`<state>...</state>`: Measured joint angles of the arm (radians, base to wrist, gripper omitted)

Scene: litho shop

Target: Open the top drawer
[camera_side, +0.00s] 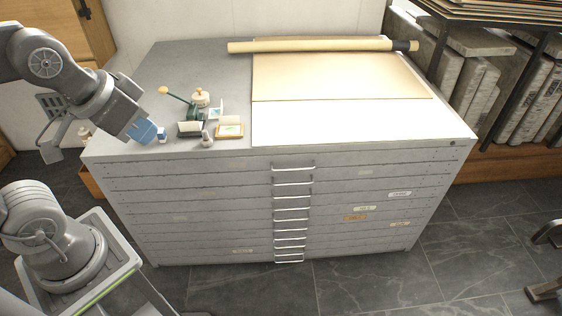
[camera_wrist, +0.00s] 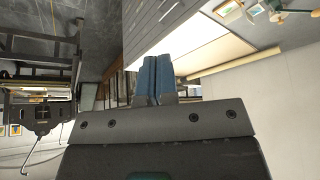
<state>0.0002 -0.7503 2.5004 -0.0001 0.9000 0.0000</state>
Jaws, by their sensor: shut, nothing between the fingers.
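A grey flat-file cabinet (camera_side: 190,194) has a stack of wide, shallow drawers. The top drawer (camera_side: 200,166) looks shut, flush with the drawers below it. Its silver bar handle (camera_side: 293,169) is at the middle of its front. My gripper (camera_side: 150,133) is at the cabinet's top left front corner area, well left of the handle and apart from it. Its blue fingers also show in the wrist view (camera_wrist: 153,78), closed together with nothing between them. The cabinet's drawer fronts (camera_wrist: 160,30) show beyond the fingers there.
A rolled paper tube (camera_side: 310,45) lies at the back. The floor (camera_side: 370,270) before the drawers is mostly clear.

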